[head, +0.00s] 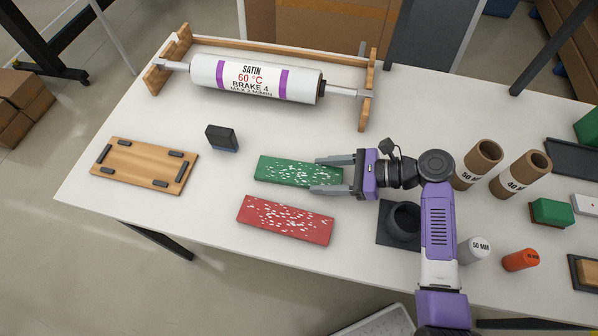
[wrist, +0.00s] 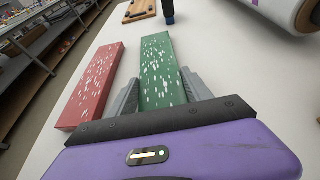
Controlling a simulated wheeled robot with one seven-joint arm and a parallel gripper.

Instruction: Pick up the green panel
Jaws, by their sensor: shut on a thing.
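The green panel (head: 288,171) is a flat green slab with white flecks on the white table, left of my purple gripper (head: 330,174). My gripper's grey fingers lie along the panel's two long sides at its right end and are shut on it. In the wrist view the green panel (wrist: 161,72) stretches away from between the fingers (wrist: 160,100). I cannot tell whether it is lifted off the table.
A red flecked panel (head: 286,220) lies close beside the green one, toward the front. A wooden board (head: 145,166) and a dark block (head: 222,138) are to the left. A roller on a wooden stand (head: 255,78) is behind. Cardboard tubes (head: 478,165) stand right.

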